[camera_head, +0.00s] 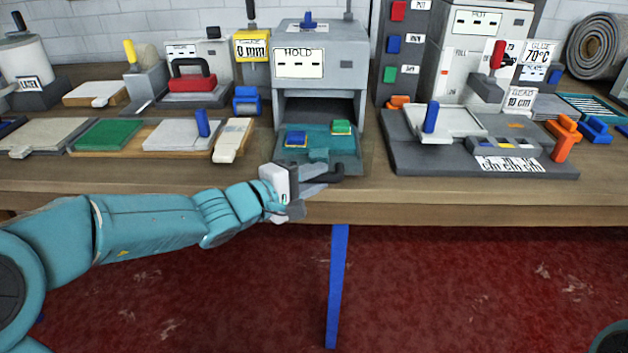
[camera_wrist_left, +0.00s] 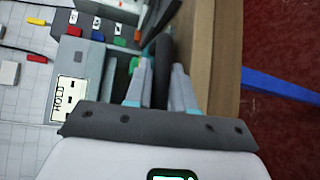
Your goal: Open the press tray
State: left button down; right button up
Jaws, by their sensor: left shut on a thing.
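The grey press (camera_head: 320,62), with a HOLD label, stands at the back middle of the table in the head view. Its teal press tray (camera_head: 319,141) sticks out of the dark opening toward the table's front edge. A blue piece (camera_head: 296,138) and a green piece (camera_head: 341,127) lie on it. My left gripper (camera_head: 312,180) is at the tray's front and is shut on the dark tray handle (camera_head: 337,172). In the left wrist view the handle (camera_wrist_left: 163,62) runs between the two fingers. My right gripper is not in view.
To the right stands a grey base plate (camera_head: 405,155) with a blue-handled slide. To the left lie a green pad (camera_head: 106,134) and a white plate with a blue peg (camera_head: 203,122). The wooden table's front edge (camera_head: 450,212) runs just below my left gripper.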

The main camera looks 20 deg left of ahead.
pick_arm(q)
jog(key=shift+w+a, duration=0.1)
jog(key=shift+w, duration=0.05)
jog(key=c, duration=1.1)
grip_release()
jog(key=p+v, duration=0.1)
jog(key=v, duration=1.5)
jog(key=shift+f, duration=0.1)
jog(key=shift+a, duration=0.1)
